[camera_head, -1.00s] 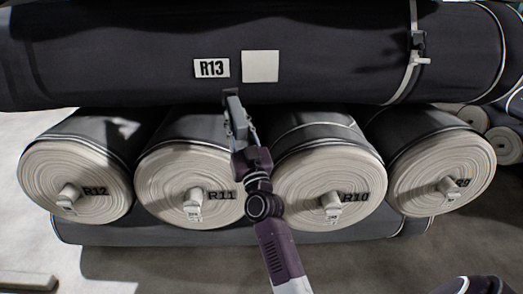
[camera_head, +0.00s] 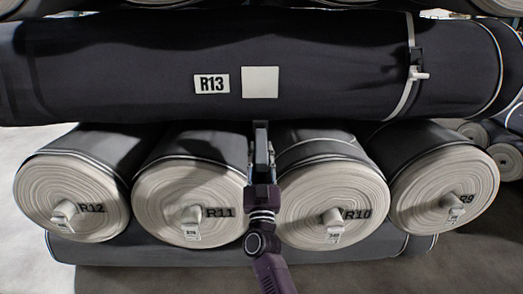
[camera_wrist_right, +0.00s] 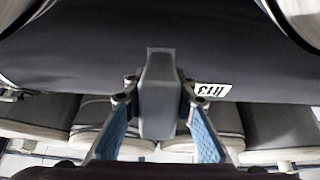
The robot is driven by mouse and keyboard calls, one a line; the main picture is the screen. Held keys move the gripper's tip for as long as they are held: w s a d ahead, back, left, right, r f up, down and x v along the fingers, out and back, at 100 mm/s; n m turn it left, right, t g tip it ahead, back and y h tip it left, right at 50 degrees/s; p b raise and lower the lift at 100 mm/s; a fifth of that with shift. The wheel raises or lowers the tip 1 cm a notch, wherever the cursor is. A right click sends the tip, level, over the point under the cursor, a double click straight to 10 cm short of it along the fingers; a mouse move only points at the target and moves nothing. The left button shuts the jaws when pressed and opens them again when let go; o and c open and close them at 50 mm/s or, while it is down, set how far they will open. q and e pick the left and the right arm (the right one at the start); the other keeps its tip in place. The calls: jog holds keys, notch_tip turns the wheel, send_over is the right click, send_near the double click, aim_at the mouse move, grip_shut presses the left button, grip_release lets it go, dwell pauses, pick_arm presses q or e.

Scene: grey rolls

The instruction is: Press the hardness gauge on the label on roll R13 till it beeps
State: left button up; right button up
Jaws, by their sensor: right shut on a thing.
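Roll R13 is a long dark roll (camera_head: 120,75) lying crosswise on top of other rolls. It bears a white "R13" tag (camera_head: 212,83) and, right of it, a blank pale square label (camera_head: 260,82). My right gripper (camera_head: 262,150) is below the blank label and is shut on the grey, box-shaped hardness gauge (camera_head: 261,130). In the right wrist view the gauge (camera_wrist_right: 160,95) stands between the blue fingers and points at the dark roll. The "R13" tag (camera_wrist_right: 213,90) shows there upside down; the blank label does not show. I cannot tell whether the gauge touches the roll.
Rolls R12 (camera_head: 60,190), R11 (camera_head: 180,200), R10 (camera_head: 320,205) and R9 (camera_head: 440,190) lie below, with pale ends and protruding cores facing me. A strap with a buckle (camera_head: 418,72) circles R13 at right. More rolls lie above and at far right.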

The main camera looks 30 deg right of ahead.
aim_at(261, 131)
jog(key=x, duration=0.3)
jog(key=shift+w+d+r, duration=0.1)
jog(key=shift+w+r, duration=0.05)
jog(key=shift+r, duration=0.1)
pick_arm(q)
jog(key=shift+s+f+p, duration=0.15)
jog(key=shift+f+p, duration=0.05)
jog(key=shift+f, duration=0.5)
jog(key=shift+s+f+p, duration=0.1)
jog(key=shift+f+p, duration=0.05)
jog(key=shift+f, duration=0.5)
pick_arm(e)
jog(key=shift+x, duration=1.1)
jog(key=shift+w+r, duration=0.1)
pick_arm(q)
jog(key=shift+s+f, duration=0.15)
jog(key=shift+f, duration=0.05)
pick_arm(e)
jog(key=shift+w+d, duration=0.1)
jog(key=shift+w+d+r, duration=0.1)
jog(key=shift+w+r, duration=0.05)
pick_arm(q)
jog(key=shift+f, duration=0.15)
pick_arm(e)
jog(key=shift+w, duration=0.1)
pick_arm(q)
jog(key=shift+f, duration=0.15)
